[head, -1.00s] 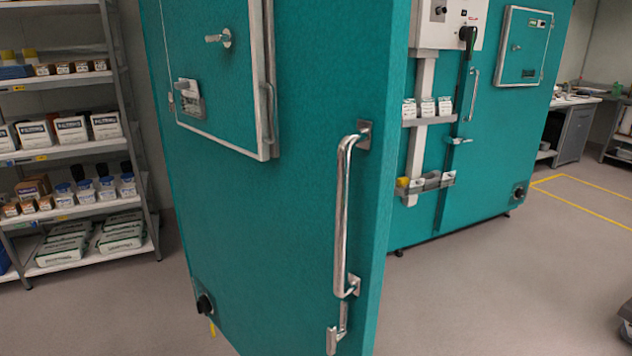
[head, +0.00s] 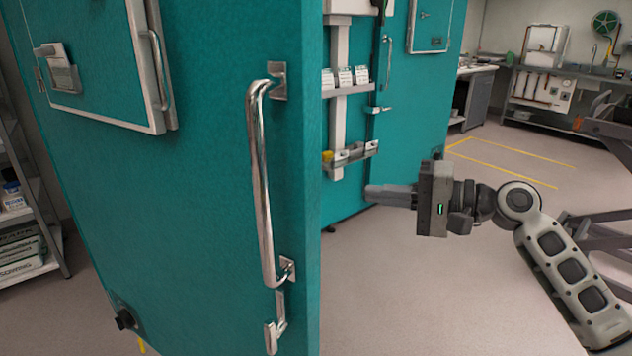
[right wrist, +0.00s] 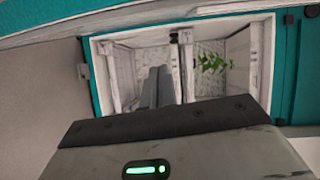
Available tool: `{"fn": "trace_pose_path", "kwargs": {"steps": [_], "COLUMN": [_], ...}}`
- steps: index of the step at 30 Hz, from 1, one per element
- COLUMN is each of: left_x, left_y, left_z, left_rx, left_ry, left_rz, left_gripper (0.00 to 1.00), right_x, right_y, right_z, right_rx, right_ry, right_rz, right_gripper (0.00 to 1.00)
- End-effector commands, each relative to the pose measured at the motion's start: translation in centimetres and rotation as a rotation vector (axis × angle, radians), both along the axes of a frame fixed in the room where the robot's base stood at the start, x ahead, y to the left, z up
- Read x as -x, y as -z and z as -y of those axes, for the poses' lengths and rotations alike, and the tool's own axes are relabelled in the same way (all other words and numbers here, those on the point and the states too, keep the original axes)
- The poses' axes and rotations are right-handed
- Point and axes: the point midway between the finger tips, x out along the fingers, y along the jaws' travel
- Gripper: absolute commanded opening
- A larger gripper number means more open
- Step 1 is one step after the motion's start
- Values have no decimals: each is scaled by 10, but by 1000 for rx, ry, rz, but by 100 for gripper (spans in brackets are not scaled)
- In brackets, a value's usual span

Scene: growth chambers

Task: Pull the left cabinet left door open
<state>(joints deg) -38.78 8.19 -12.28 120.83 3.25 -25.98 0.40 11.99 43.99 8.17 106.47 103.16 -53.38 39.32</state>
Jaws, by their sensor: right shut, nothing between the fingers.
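The teal door (head: 190,190) fills the left of the head view, with a long silver bar handle (head: 262,185) near its right edge and a small latch (head: 275,325) below. It seems to stand swung out, but its hinge side is not clear. My right gripper (head: 368,195) is shut and empty, right of the door's edge and apart from the handle, fingers pointing left. In the right wrist view its fingers (right wrist: 158,88) point at a white-framed opening (right wrist: 185,25) with a pale interior and a green plant (right wrist: 214,63). My left gripper is not in view.
Another teal cabinet front (head: 430,95) with a small shelf (head: 350,91) stands behind the door. A storage rack (head: 30,180) is at the left. A bench (head: 560,80) stands at the back right. The floor in the middle right is clear.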

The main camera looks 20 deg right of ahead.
Motion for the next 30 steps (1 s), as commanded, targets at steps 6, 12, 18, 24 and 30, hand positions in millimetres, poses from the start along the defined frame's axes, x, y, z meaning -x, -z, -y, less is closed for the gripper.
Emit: {"fn": "trace_pose_path", "kwargs": {"steps": [6, 12, 18, 24, 30], "left_x": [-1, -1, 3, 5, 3], "left_y": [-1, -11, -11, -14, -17], "left_z": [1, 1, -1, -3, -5], "left_rx": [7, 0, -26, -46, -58], "left_ry": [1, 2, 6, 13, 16], "left_rz": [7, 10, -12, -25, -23], "left_gripper": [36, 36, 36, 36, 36], "right_x": [11, -3, -29, -41, -25], "right_y": [-57, -63, -63, -61, -59], "right_z": [4, -16, -51, -83, -100], "right_rx": [-122, -130, -133, -125, -127], "right_ry": [-84, -90, -90, -89, -87], "right_rz": [7, 8, 7, 7, 5], "right_gripper": [0, 0, 0, 0, 0]}}
